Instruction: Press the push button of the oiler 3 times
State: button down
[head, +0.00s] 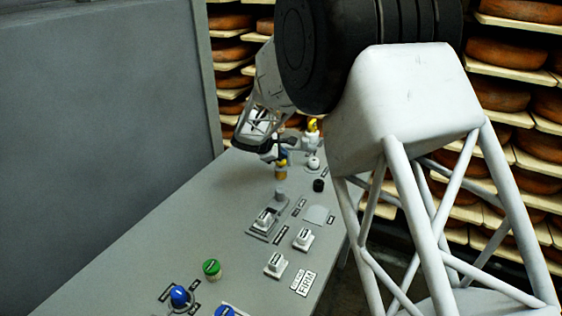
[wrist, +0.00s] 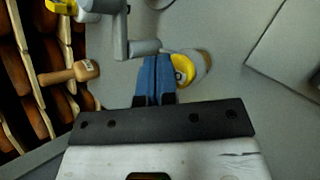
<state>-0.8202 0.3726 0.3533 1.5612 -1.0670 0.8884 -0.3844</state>
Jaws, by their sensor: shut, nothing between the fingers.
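My gripper (head: 273,156) reaches down over the far part of the grey panel in the head view. Its two blue fingers (wrist: 155,68) are shut together, with nothing between them. A round yellow-topped piece with a beige side (wrist: 184,69) is right beside the fingertips in the wrist view, partly covered by them. It appears as a small yellow piece (head: 281,173) just below the fingers in the head view. No label marks it as the oiler's push button, and I cannot tell whether the fingertips touch it.
A bent grey lever or pipe (wrist: 122,38) is close to the fingertips, and a wooden handle (wrist: 70,73) lies to its left. Switches, a green button (head: 212,269) and a blue knob (head: 180,296) stand on the nearer panel. Shelves of cheese wheels (head: 512,55) line the back.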

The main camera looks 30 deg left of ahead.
jog(key=shift+f, duration=0.85)
dwell(1.1)
jog(key=shift+r, duration=1.35)
jog(key=shift+r, duration=0.1)
jog(key=shift+r, duration=2.4)
dwell(1.0)
jog(key=shift+r, duration=1.85)
jog(key=shift+f, duration=0.15)
